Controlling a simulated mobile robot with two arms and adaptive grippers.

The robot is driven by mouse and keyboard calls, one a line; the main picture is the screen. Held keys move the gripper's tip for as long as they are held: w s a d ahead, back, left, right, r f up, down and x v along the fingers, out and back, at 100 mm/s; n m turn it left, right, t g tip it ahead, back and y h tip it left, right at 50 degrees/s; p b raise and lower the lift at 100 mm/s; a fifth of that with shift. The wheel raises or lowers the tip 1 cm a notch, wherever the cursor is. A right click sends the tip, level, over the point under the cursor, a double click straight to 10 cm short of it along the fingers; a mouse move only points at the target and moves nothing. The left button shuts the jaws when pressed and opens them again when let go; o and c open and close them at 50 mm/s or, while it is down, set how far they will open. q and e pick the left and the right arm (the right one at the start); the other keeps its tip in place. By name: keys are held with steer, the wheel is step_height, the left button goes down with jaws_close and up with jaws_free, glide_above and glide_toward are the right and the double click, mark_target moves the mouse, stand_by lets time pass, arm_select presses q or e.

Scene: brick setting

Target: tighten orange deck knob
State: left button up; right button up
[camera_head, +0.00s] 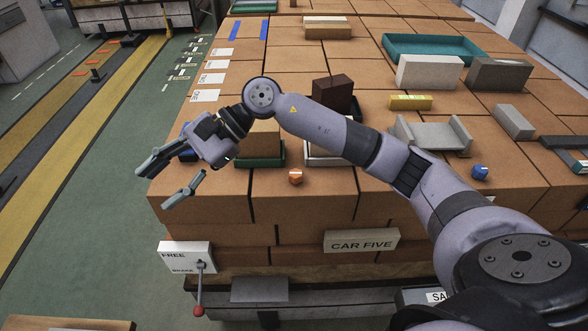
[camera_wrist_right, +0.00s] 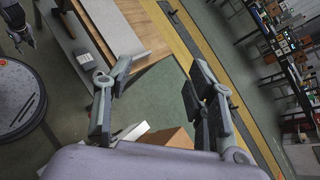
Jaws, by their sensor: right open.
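The orange knob (camera_head: 295,177) stands on the brick deck (camera_head: 310,205) near its front edge in the head view. My right gripper (camera_head: 166,182) is open and empty, fingers spread, at the deck's front-left corner, well left of the knob and apart from it. The right wrist view also shows its two spread fingers (camera_wrist_right: 158,92) with nothing between them; the knob does not show there. A dark gripper-like shape (camera_wrist_right: 18,25) at that view's top left may be my left gripper, too small to tell its state. The left arm does not show in the head view.
A blue knob (camera_head: 480,173) stands to the right on the deck. Green tray (camera_head: 258,162), dark brown block (camera_head: 333,92), yellow block (camera_head: 410,102) and grey channel piece (camera_head: 432,134) lie behind. A brake lever (camera_head: 200,290) and CAR FIVE sign (camera_head: 361,241) are on the front.

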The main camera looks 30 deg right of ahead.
steer(key=w+d+f+n+h, duration=0.25)
steer(key=d+h, duration=0.45)
steer(key=d, duration=0.6)
steer(key=h, duration=0.6)
glide_toward(296, 173)
steer(key=shift+n, duration=0.45)
step_height(296, 173, down, 9)
steer(key=p, duration=0.5)
steer(key=shift+w, duration=0.15)
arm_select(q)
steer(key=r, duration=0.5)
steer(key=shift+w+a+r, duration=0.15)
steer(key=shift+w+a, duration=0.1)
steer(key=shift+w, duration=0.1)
arm_select(e)
steer(key=shift+c, duration=0.5)
steer(key=c, duration=1)
